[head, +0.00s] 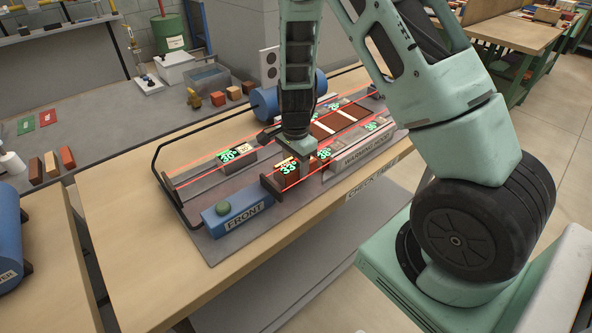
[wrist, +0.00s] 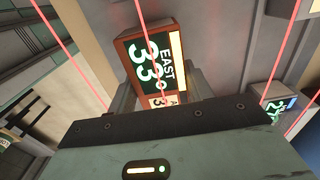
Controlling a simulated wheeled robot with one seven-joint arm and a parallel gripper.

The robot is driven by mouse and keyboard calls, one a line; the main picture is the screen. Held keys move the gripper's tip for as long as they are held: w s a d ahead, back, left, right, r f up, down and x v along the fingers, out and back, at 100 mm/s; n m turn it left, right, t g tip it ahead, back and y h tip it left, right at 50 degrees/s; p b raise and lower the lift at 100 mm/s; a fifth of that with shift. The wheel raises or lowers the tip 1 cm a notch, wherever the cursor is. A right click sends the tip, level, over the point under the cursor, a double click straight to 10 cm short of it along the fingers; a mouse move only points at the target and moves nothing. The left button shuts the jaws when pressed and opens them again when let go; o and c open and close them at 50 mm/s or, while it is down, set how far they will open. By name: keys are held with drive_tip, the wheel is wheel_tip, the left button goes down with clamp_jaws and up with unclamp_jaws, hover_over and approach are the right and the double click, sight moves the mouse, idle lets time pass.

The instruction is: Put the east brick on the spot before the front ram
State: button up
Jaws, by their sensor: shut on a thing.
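The east brick (wrist: 128,52) is reddish-brown with a green label reading EAST and 33; it lies between my gripper's fingers in the wrist view. In the head view my gripper (head: 298,150) points down and is shut on this brick, whose 33° tag (head: 290,170) shows below it. The front ram (head: 237,208) is a blue block marked FRONT with a green button, at the near left end of the rig. The brick is just behind and to the right of the ram's face. I cannot tell whether the brick touches the rig floor, and the spot itself is largely hidden.
Red beams run along the rig. A warming hood (head: 358,160) stands to the right, near 38° and 35° tags. A 30° tag (head: 236,154) marks the left side. A black rail (head: 163,148) borders the rig's left. The near left table top (head: 120,215) is clear.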

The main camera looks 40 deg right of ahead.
drive_tip(key=shift+f, duration=1.1)
drive_tip(key=shift+f, duration=0.2)
drive_tip(key=o, duration=1.5)
drive_tip(key=shift+c, duration=0.2)
